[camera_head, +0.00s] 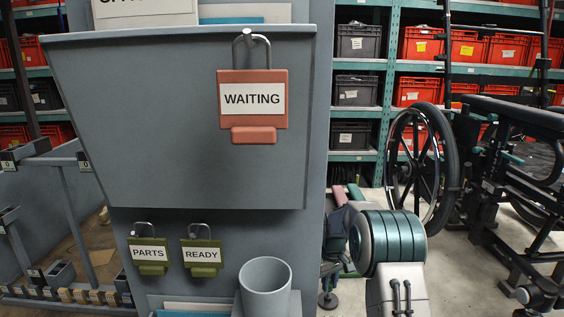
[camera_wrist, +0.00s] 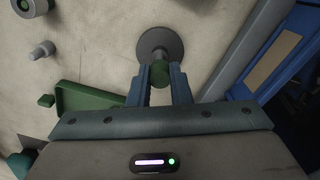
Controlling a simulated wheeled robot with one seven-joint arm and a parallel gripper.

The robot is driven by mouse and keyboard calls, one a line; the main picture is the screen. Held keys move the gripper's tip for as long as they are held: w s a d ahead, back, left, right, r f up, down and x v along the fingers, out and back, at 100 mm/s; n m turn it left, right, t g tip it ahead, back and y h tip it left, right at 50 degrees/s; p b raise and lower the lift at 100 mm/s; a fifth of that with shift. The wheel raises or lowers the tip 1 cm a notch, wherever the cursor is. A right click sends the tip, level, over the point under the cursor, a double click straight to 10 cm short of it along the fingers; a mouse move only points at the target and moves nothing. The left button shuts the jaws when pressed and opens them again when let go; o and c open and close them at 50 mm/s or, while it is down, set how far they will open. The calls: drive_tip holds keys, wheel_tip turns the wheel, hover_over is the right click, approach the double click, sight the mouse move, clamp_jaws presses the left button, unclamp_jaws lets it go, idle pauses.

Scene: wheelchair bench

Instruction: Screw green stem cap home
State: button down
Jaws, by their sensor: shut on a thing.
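In the wrist view my gripper (camera_wrist: 160,80) is shut on a green cap (camera_wrist: 159,70), with one blue finger on each side of it. The cap is at the near end of a stem with a round grey base (camera_wrist: 155,44) on a pale surface. The thread is hidden, so I cannot tell how far the cap is on. The head view does not show the gripper or the cap.
In the wrist view a bare grey stem (camera_wrist: 43,50) and another round fitting with green (camera_wrist: 32,6) stand at the upper left. A green tray (camera_wrist: 82,99) and a small green piece (camera_wrist: 46,101) lie left of my fingers. The head view shows a wheelchair wheel (camera_head: 420,165) and a grey cup (camera_head: 265,286).

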drive_tip(key=shift+m, duration=0.3)
drive_tip(key=c, duration=1.3)
unclamp_jaws()
drive_tip(key=c, duration=0.3)
drive_tip(key=n, duration=0.5)
drive_tip(key=shift+n, duration=0.4)
drive_tip(key=n, duration=0.4)
drive_tip(key=shift+n, duration=0.4)
drive_tip(key=n, duration=2)
drive_tip(key=shift+n, duration=0.3)
clamp_jaws()
drive_tip(key=m, duration=0.4)
drive_tip(key=shift+m, duration=0.4)
drive_tip(key=m, duration=0.5)
drive_tip(key=shift+o, duration=1.7)
unclamp_jaws()
drive_tip(key=shift+m, duration=0.5)
